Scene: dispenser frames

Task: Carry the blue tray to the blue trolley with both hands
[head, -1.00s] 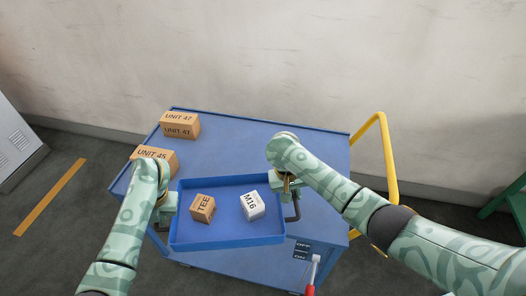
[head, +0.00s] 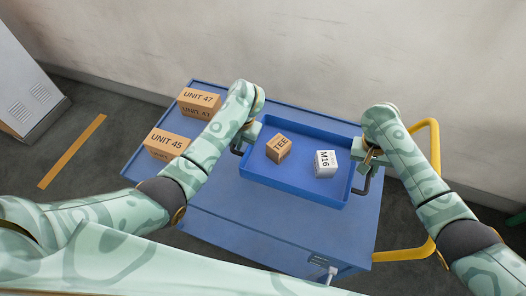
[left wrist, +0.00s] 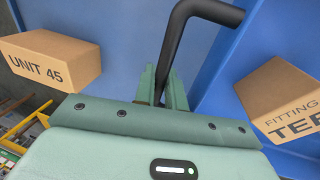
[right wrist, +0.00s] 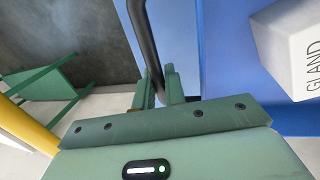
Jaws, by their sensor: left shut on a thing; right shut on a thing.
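The blue tray (head: 272,183) is over the top of the blue trolley (head: 222,212), its rim level-looking; I cannot tell whether it touches the surface. A brown TEE box (head: 278,149) and a white M16 box (head: 326,164) lie in it. My left gripper (head: 243,140) is shut on the tray's left black handle, which also shows in the left wrist view (left wrist: 172,45). My right gripper (head: 366,170) is shut on the right black handle, seen in the right wrist view (right wrist: 146,40).
Brown UNIT 47 boxes (head: 198,101) and a UNIT 45 box (head: 167,144) stand on the trolley left of the tray. A yellow push handle (head: 435,160) rises at the trolley's right. A grey cabinet (head: 28,90) stands far left.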

